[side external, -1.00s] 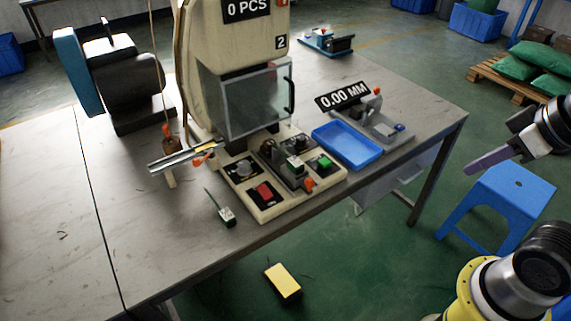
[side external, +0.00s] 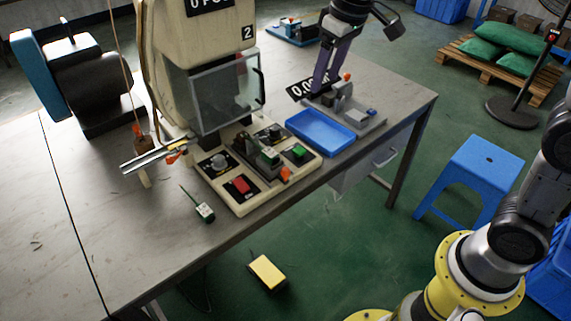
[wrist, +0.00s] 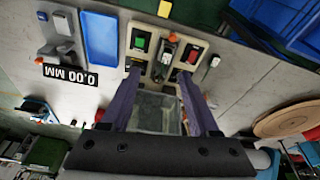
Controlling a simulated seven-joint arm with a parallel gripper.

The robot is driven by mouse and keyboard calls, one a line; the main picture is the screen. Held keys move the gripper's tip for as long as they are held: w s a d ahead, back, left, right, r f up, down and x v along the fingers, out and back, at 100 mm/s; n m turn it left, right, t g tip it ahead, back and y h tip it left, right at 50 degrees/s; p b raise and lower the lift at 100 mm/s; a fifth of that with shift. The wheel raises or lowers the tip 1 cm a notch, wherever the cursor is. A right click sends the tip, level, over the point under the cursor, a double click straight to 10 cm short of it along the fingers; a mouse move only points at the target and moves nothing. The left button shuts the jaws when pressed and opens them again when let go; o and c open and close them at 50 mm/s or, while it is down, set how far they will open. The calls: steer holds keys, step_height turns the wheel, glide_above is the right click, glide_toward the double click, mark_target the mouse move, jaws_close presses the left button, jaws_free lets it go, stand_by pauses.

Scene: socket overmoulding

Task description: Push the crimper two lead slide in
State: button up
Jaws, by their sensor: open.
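The crimper marked 2 (side external: 195,45) stands on the bench, with a clear guard (side external: 228,98) over its front. Its lead slide (side external: 268,160) is a dark grey piece on the base panel, with an orange knob (side external: 285,174) at the front end. In the wrist view the slide (wrist: 166,54) lies between two dark panels, with its orange end (wrist: 164,8) at the top. My gripper (side external: 318,92) is over the back right of the bench, behind the blue tray and apart from the slide. In the wrist view its two purple fingers (wrist: 160,74) are spread wide with nothing between them.
A blue tray (side external: 320,133) and a gauge fixture (side external: 345,105) with a 0.00 MM sign stand right of the crimper. A green-and-white connector with a lead (side external: 204,211) lies on the bench in front. A red button (side external: 241,184) and green button (side external: 298,151) flank the slide.

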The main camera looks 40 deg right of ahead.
steer(key=w+a+f+g, duration=0.2)
steer(key=w+a+f, duration=0.1)
steer(key=w+f, duration=0.4)
steer(key=n, duration=0.1)
glide_toward(286, 169)
steer(key=shift+g, duration=0.4)
steer(key=f, duration=0.8)
steer(key=shift+w+a+f, duration=0.2)
steer(key=shift+w+f, duration=0.05)
steer(key=shift+w, duration=0.15)
jaws_close()
